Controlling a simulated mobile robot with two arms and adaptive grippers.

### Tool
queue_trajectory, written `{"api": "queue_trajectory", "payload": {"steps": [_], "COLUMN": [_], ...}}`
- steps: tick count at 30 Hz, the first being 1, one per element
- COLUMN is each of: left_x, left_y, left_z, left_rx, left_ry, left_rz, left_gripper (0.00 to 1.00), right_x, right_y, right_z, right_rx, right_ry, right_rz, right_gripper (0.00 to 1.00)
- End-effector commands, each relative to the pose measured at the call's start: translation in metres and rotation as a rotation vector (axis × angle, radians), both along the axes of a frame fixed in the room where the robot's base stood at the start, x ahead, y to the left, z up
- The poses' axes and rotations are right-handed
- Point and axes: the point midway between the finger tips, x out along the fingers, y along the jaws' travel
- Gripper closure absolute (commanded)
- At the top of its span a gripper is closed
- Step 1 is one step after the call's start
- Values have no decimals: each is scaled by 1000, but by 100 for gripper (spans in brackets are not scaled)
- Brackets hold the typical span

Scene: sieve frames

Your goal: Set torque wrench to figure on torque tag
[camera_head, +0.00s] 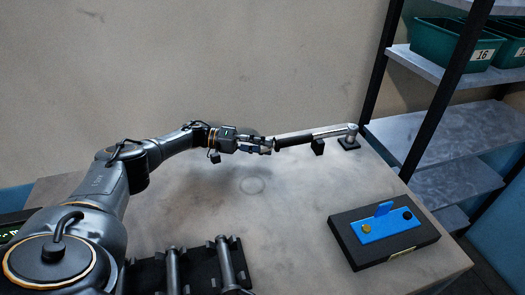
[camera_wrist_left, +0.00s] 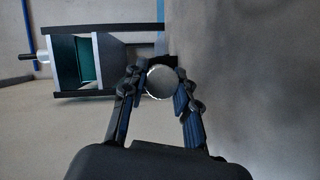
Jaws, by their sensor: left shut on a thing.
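The torque wrench (camera_head: 329,132) lies level near the back of the table, its metal head on a small black stand at right and its dark grip pointing left. My left gripper (camera_head: 267,146) is shut on the left end of the wrench. In the left wrist view the round end of the wrench (camera_wrist_left: 161,83) shows between the two fingers. No figure on the wrench can be read. I cannot make out a torque tag for certain; a small pale label (camera_head: 402,252) on a black block is too small to read. My right gripper is not in view.
The black block (camera_head: 376,262) with a blue plate (camera_head: 388,228) stands at the table's front right. Dark bars on a black rack (camera_head: 190,272) sit at the front. A shelf unit (camera_head: 430,68) with green bins (camera_head: 448,45) stands right. The table's middle is clear.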

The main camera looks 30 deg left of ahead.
Motion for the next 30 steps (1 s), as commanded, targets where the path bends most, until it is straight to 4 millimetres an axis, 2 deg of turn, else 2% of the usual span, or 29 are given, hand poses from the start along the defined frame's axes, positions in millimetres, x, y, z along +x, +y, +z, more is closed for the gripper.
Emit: {"api": "queue_trajectory", "payload": {"steps": [18,19,21,22,30], "left_x": [1,1,1,1,0], "left_y": [1,1,1,1,1], "left_z": [1,1,1,1,0], "left_rx": [-31,-31,-31,-31,-30], "left_ry": [24,24,23,24,25], "left_rz": [4,4,4,3,2], "left_gripper": [100,64,50,46,46], "right_x": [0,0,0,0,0], "right_y": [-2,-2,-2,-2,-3], "right_z": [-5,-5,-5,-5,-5], "right_rx": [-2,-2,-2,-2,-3], "right_ry": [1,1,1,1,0], "right_rz": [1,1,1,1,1], "right_gripper": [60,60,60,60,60]}}
